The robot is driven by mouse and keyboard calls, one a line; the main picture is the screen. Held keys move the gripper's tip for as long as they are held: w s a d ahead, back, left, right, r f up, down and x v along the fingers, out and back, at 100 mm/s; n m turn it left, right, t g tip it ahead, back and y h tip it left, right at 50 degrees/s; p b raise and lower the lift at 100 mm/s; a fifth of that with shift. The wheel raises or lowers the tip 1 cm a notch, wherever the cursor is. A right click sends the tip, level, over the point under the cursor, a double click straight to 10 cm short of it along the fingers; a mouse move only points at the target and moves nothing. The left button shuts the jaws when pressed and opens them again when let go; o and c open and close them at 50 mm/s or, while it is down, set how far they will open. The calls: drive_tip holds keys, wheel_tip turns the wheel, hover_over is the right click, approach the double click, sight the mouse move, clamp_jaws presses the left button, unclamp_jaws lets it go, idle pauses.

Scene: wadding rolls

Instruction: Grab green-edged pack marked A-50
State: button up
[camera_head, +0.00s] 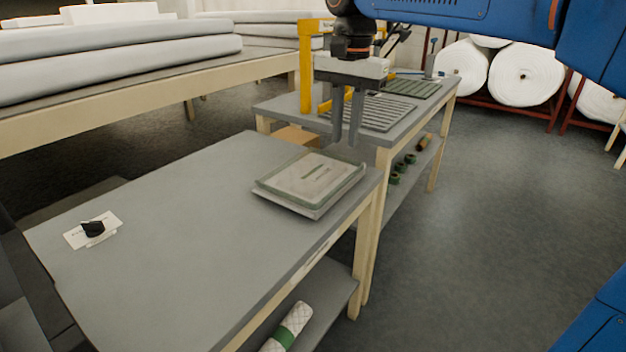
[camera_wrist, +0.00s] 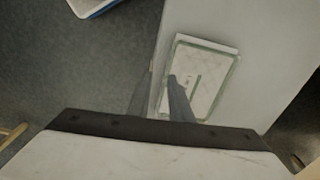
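A flat, pale pack with green edges (camera_head: 312,176) lies near the far right corner of the grey front table. A light tray-like layer (camera_head: 286,206) shows under it. A label strip is on its top, but the print is too small to read. The pack also shows in the wrist view (camera_wrist: 212,62), with one finger partly across it. My gripper (camera_head: 346,143) points down above the pack's far edge, its two fingers apart with nothing between them. It appears clear of the pack.
A white card with a black object (camera_head: 94,229) lies on the left of the front table (camera_head: 170,270). A second table (camera_head: 290,100) behind holds slatted trays (camera_head: 372,113) and a yellow frame (camera_head: 306,70). A green-banded roll (camera_head: 290,328) lies on the lower shelf.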

drive_tip(key=w+a+r, duration=0.1)
drive_tip(key=w+a, duration=0.1)
drive_tip(key=a, duration=0.2)
hover_over(326, 196)
drive_tip(key=shift+m+g, duration=0.3)
drive_tip(key=shift+m, duration=0.1)
drive_tip(key=f, duration=1.1)
drive_tip(key=shift+s+a+f, duration=0.15)
drive_tip(key=shift+a+f, duration=0.15)
drive_tip(key=shift+f, duration=0.1)
drive_tip(key=shift+d+f, duration=0.15)
drive_tip(key=shift+f, duration=1.15)
drive_tip(key=shift+d+f, duration=0.1)
drive_tip(key=shift+f, duration=1.2)
clamp_jaws()
